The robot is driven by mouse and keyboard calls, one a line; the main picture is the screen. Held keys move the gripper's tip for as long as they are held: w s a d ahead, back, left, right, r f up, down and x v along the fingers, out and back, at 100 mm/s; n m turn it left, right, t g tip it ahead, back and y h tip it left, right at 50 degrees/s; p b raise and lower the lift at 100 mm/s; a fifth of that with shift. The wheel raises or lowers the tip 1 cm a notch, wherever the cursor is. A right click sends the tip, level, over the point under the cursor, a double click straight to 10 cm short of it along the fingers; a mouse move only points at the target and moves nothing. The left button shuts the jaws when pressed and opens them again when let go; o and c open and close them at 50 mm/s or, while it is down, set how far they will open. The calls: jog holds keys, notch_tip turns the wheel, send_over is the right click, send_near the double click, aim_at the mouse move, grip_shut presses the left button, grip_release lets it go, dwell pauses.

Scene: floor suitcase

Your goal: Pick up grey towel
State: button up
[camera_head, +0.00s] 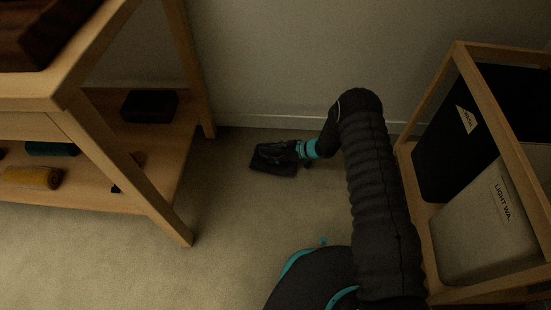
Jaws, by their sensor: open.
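A dark grey folded towel (272,168) lies on the carpet between the wooden table and the hamper frame, near the wall. My gripper (268,153) is low over the towel, reaching in from the right. It is open and covers part of the towel's far side. The fingers are dark against dark cloth, so I cannot tell whether they touch it.
A wooden table (183,219) with a lower shelf stands left. The shelf holds a black box (149,106), a yellow roll (33,178) and a green roll (51,149). A wooden hamper frame (487,100) with black and light bags stands right. Front carpet is clear.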

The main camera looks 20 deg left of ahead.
grip_shut()
